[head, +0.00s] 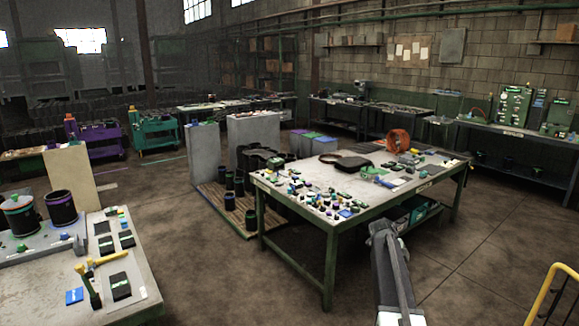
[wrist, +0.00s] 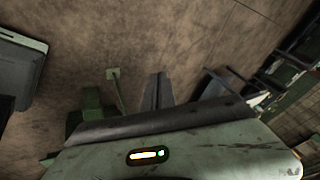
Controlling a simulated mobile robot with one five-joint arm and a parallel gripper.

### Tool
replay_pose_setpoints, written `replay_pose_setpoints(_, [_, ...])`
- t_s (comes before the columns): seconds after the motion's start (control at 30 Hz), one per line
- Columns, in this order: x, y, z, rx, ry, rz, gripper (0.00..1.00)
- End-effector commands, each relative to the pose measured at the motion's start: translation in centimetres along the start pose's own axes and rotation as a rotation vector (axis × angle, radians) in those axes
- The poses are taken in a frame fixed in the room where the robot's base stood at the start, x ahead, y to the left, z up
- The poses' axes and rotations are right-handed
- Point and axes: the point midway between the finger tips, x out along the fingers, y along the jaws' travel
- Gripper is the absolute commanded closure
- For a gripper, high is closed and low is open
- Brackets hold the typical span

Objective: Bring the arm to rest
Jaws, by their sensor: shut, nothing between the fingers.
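My arm rises from the bottom edge of the head view, right of centre, with my gripper (head: 380,228) at its upper end. It shows in front of the floor, right of the nearer leg of the green workbench (head: 330,262). In the wrist view my gripper (wrist: 158,82) shows as two narrow grey fingers side by side. They are shut with nothing between them. The lower part of the fingers is hidden behind a dark lip above a pale green panel with a small lit label. I cannot tell whether anything touches the gripper.
The workbench top carries many small parts, a black pouch (head: 346,162) and an orange reel (head: 398,142). Another cluttered table (head: 146,270) stands at the lower left. A yellow railing (head: 553,285) is at the lower right. The brown floor (head: 470,260) between bench and railing is clear.

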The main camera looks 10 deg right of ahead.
Motion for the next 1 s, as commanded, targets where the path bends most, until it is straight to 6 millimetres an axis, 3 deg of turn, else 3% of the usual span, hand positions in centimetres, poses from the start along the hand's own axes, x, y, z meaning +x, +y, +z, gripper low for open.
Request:
replay_pose_setpoints(0.03, [-2.0, 3.2, 3.1, -0.085, -0.037, -0.001, 1.0])
replay_pose_setpoints(0.1, [-4.6, 7.2, 7.1, -0.234, -0.093, 0.001, 1.0])
replay_pose_setpoints(0.17, [-6.8, 11.0, 10.1, -0.381, -0.143, 0.004, 1.0])
replay_pose_setpoints(0.3, [-11.7, 21.2, 15.1, -0.806, -0.278, -0.002, 1.0])
replay_pose_setpoints(0.4, [-14.7, 29.4, 16.5, -1.202, -0.398, -0.029, 1.0])
replay_pose_setpoints(0.5, [-16.2, 34.7, 15.6, -1.571, -0.516, -0.078, 1.0])
replay_pose_setpoints(0.6, [-16.9, 37.1, 15.1, -1.858, -0.601, -0.147, 1.0])
replay_pose_setpoints(0.7, [-17.2, 37.5, 15.4, -2.052, -0.638, -0.207, 1.0])
replay_pose_setpoints(0.83, [-17.2, 37.5, 15.3, -2.164, -0.64, -0.242, 1.0])
replay_pose_setpoints(1.0, [-17.1, 37.4, 15.3, -2.174, -0.639, -0.247, 1.0])
